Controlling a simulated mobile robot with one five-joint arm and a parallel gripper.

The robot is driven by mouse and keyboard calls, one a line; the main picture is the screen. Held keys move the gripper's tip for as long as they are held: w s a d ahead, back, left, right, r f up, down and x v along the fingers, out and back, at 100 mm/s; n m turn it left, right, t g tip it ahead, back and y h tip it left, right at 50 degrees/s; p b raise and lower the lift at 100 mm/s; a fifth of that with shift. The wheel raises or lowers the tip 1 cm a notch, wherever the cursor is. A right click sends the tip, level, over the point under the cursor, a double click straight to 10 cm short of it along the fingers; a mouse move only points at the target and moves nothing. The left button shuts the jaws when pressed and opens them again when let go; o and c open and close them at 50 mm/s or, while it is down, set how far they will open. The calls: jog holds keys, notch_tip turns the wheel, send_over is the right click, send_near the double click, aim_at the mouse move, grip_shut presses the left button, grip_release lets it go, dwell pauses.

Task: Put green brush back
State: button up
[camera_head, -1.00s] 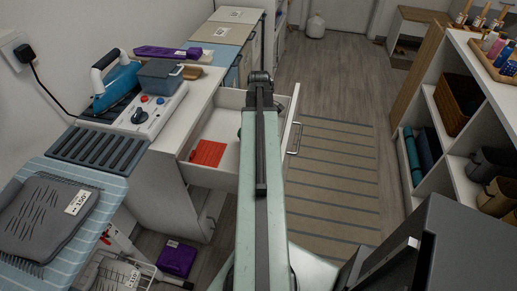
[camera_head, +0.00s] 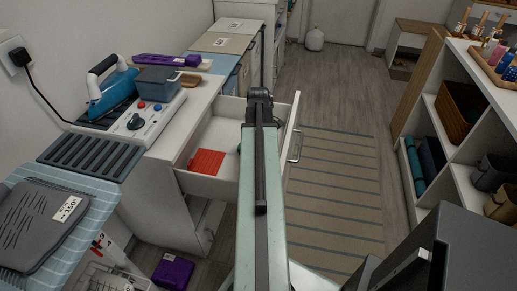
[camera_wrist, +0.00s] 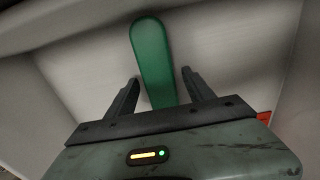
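The green brush (camera_wrist: 152,60), a long rounded green shape, lies on the white floor of the open drawer (camera_head: 214,133). In the wrist view my gripper (camera_wrist: 160,88) is open, with one dark finger on each side of the brush's lower part. The brush runs from the far drawer wall down behind my gripper body, which hides its near end. I cannot tell how far the fingertips are above the drawer floor.
A red ribbed mat (camera_head: 207,162) lies in the same drawer. The iron (camera_head: 112,88) and a blue-grey bin (camera_head: 158,80) stand on the counter at left. Shelving (camera_head: 449,140) stands at right. A purple box (camera_head: 172,271) is on the floor. The striped rug (camera_head: 335,190) is clear.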

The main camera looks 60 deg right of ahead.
jog(key=shift+r, duration=0.1)
notch_tip(320, 180, up, 12)
jog(key=p, duration=1.2)
